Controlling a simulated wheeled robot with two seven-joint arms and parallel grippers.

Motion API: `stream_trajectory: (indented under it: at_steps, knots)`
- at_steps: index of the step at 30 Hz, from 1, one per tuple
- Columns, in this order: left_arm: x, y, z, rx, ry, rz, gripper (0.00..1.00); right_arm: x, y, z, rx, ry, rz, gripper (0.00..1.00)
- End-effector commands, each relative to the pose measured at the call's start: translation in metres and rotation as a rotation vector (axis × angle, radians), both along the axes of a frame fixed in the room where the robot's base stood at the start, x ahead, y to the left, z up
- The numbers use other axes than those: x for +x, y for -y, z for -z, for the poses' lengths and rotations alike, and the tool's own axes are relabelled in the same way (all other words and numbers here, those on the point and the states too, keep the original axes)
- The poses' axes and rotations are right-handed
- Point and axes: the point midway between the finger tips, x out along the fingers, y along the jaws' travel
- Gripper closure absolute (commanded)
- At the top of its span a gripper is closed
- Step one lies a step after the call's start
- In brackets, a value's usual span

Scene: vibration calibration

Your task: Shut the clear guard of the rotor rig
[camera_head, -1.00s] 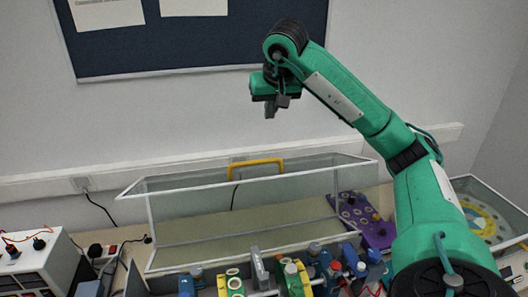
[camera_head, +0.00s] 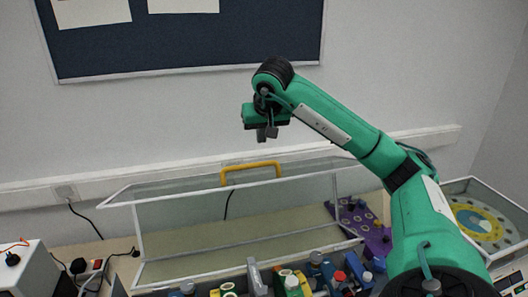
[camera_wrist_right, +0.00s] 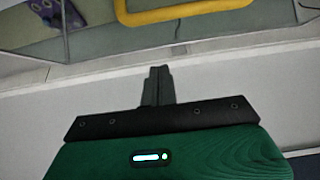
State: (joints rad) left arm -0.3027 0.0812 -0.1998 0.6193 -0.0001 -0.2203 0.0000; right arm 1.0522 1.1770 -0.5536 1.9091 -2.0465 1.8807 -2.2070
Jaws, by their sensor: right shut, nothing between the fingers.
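The clear guard (camera_head: 185,215) of the rotor rig is raised, a white-edged transparent box standing open behind the rig's parts (camera_head: 292,284). Its yellow handle (camera_head: 250,167) is along the upper edge. In the right wrist view the yellow handle (camera_wrist_right: 185,13) shows at the top. My right gripper (camera_head: 266,136) is shut and empty, pointing down a little above the handle in the head view, apart from it there. In the wrist view the shut fingers (camera_wrist_right: 157,72) lie below the handle, with the wall behind. My left gripper is not in view.
A clear-walled tray with a yellow-and-teal disc (camera_head: 480,222) is at the far right. A white box with cables (camera_head: 25,270) and a socket strip (camera_head: 90,270) stand at left. The wall is close behind.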

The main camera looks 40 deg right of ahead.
Motion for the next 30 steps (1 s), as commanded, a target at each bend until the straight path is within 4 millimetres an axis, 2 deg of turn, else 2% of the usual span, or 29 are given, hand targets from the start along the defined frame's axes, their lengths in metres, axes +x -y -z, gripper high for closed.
stream_trajectory:
  at_steps: [9, 18, 30]
  knots:
    - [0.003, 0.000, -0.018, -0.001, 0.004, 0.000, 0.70, 0.020, 0.012, 0.044, 0.002, -0.004, 0.001, 1.00]
    - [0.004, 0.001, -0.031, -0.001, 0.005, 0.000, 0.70, -0.009, -0.004, 0.046, -0.001, -0.001, 0.000, 1.00]
    - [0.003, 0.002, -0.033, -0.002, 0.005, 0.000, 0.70, -0.015, -0.008, 0.049, 0.001, 0.000, 0.000, 1.00]
